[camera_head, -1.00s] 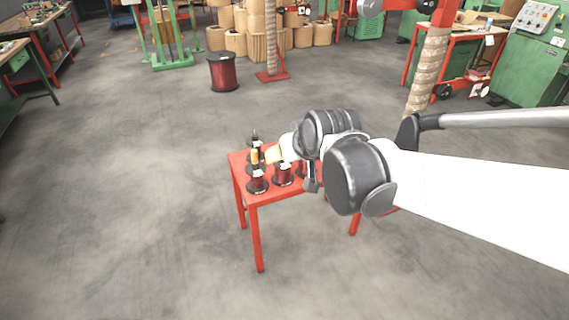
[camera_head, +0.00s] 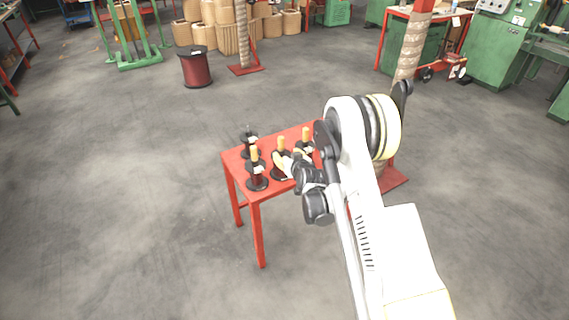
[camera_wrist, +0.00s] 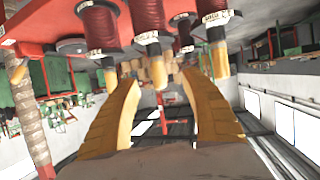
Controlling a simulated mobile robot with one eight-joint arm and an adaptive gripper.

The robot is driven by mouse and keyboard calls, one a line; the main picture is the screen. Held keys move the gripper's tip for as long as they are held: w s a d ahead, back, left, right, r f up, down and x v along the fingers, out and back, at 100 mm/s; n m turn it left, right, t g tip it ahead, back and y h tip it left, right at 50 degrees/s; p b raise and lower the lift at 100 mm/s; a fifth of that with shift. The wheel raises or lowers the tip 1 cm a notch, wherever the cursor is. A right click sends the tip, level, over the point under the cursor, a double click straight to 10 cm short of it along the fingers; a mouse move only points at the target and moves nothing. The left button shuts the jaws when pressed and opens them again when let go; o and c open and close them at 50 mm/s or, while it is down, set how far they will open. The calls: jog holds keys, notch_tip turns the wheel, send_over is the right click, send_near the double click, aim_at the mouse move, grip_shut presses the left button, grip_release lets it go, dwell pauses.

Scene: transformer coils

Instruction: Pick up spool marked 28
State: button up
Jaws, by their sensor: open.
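Several dark red wire spools with black flanges and orange tops stand on a red table (camera_head: 236,165). One spool (camera_head: 257,177) is at the front left, one (camera_head: 249,146) behind it, and others are near my gripper (camera_head: 284,164). In the wrist view the picture is upside down, and spools show at left (camera_wrist: 97,27), middle (camera_wrist: 147,15) and right (camera_wrist: 212,7). White labels are on them, but I cannot read a 28. My gripper (camera_wrist: 160,80) is open, with yellow fingers apart; the middle spool's orange top appears between the fingertips. Contact cannot be told.
My arm hides the table's right part. A large red spool (camera_head: 196,68) stands on the floor at the back left. A rope-wrapped post (camera_head: 411,48) and green machines (camera_head: 500,45) are behind. The grey floor left of the table is clear.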

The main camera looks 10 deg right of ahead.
aim_at(282, 150)
jog(key=b+x, duration=0.1)
jog(key=x, duration=0.4)
jog(key=shift+w+f+b, duration=0.25)
jog(key=shift+f+b, duration=0.05)
jog(key=shift+b, duration=0.05)
jog(key=b+x, duration=0.2)
jog(key=x, duration=0.2)
jog(key=shift+w+d+f+b, duration=0.2)
jog(key=shift+d+f+b, duration=0.1)
jog(key=shift+d+b, duration=0.1)
jog(key=shift+w+a, duration=0.1)
jog(key=shift+w, duration=0.25)
jog(key=shift+r, duration=0.1)
grip_shut()
